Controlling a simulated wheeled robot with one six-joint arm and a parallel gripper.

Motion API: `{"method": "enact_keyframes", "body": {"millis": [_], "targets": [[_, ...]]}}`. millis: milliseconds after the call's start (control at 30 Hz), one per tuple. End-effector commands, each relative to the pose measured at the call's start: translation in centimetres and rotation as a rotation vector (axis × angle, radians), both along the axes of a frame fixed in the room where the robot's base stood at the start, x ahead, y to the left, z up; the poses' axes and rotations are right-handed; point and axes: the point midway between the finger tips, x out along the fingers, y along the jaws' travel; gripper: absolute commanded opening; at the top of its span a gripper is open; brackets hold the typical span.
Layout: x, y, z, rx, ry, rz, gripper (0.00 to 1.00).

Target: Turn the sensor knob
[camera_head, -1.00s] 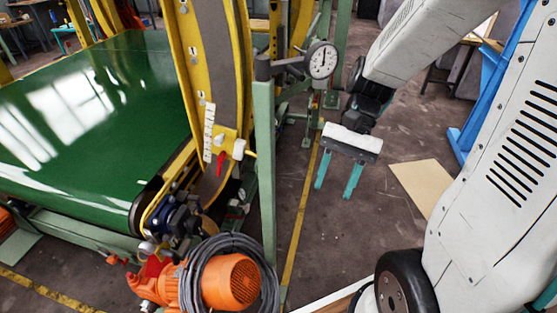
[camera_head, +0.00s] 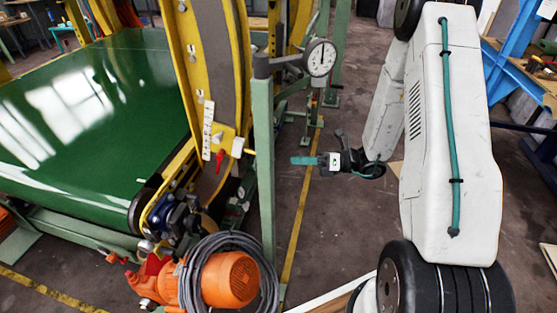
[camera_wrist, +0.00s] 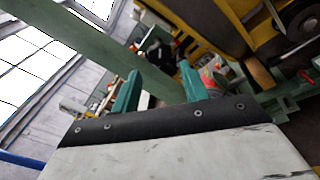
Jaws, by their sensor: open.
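My gripper (camera_head: 297,160) is open and empty. It points left toward the green post (camera_head: 263,165), with clear space between them in the head view. In the wrist view, its two teal fingers (camera_wrist: 158,88) stand apart with nothing between them. On the yellow ring frame (camera_head: 181,75), left of the post, are a red knob or pointer (camera_head: 220,155) and a white knob-like part (camera_head: 238,147) on a short stem. I cannot tell which is the sensor knob. A small red and white part (camera_wrist: 210,76) shows beyond the fingers in the wrist view, unclear.
A dial gauge (camera_head: 320,57) is clamped to the post's top, above and beyond my gripper. An orange motor (camera_head: 229,280) with coiled cable stands below left. A green conveyor (camera_head: 95,120) fills the left. The floor under my gripper is clear.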

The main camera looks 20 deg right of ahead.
Motion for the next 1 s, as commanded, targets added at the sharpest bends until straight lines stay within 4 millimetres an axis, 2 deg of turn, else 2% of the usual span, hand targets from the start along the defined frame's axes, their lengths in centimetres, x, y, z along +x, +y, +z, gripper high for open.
{"method": "enact_keyframes", "body": {"millis": [100, 300, 500, 733, 767, 800, 867, 1000], "targets": [[0.8, 2.0, 0.0, -0.001, -0.001, 0.006, 0.45], [1.9, 4.7, 0.0, -0.003, -0.002, 0.007, 0.45], [2.5, 5.8, 0.0, -0.004, -0.003, 0.005, 0.45], [2.5, 5.9, 0.0, -0.004, -0.003, 0.003, 0.45], [2.5, 5.9, 0.0, -0.004, -0.003, 0.003, 0.39], [2.5, 5.9, 0.0, -0.004, -0.003, 0.003, 0.28], [2.5, 5.8, 0.0, -0.004, -0.003, 0.003, 0.12], [2.5, 5.8, 0.0, -0.004, -0.003, 0.003, 0.13]]}}
